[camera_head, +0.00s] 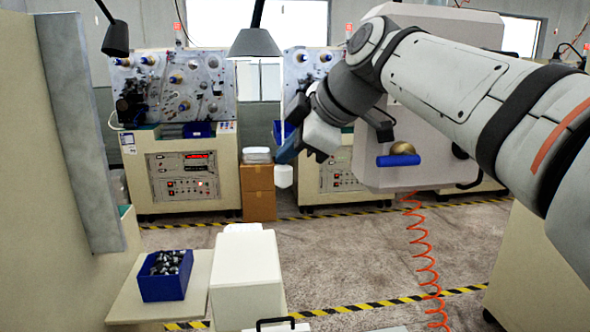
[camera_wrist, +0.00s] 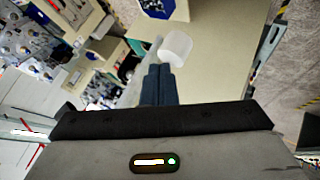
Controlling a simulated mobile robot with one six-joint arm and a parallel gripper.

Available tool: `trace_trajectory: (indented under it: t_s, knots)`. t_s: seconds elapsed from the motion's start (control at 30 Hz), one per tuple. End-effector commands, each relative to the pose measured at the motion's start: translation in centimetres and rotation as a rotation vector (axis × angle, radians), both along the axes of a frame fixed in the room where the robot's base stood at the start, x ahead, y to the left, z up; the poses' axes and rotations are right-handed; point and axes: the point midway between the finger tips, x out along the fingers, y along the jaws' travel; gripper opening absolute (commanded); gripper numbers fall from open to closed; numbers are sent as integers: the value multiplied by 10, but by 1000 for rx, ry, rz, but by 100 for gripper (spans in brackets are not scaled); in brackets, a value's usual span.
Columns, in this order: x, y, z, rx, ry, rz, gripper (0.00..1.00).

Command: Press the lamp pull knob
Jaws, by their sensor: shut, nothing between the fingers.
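A small white knob (camera_head: 283,176), which looks like the lamp pull knob, hangs in the air just below my fingertips in the head view. In the wrist view the white knob (camera_wrist: 176,48) is just past the fingertips and slightly right of them. My gripper (camera_head: 284,157) points down and left, with its blue fingers together and nothing between them. The wrist view also shows the shut gripper (camera_wrist: 160,68). I cannot tell whether the fingertips touch the knob.
A blue bin (camera_head: 165,284) of dark parts stands on a side shelf at lower left, beside a white box (camera_head: 246,284). A grey machine housing (camera_head: 420,110) with a blue handle stands behind my arm. A coiled orange hose (camera_head: 418,240) hangs below it.

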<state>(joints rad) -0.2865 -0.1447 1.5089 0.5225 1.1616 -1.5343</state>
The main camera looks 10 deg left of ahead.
Motion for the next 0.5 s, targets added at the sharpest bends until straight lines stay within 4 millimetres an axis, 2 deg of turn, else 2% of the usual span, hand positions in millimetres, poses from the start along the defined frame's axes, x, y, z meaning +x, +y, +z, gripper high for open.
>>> trace_trajectory:
  t_s: [0.23, 0.5]
  knots:
    - [0, 0, 0, -1, 1, 0, 0]
    - [0, 0, 14, -1, 2, 1, 0]
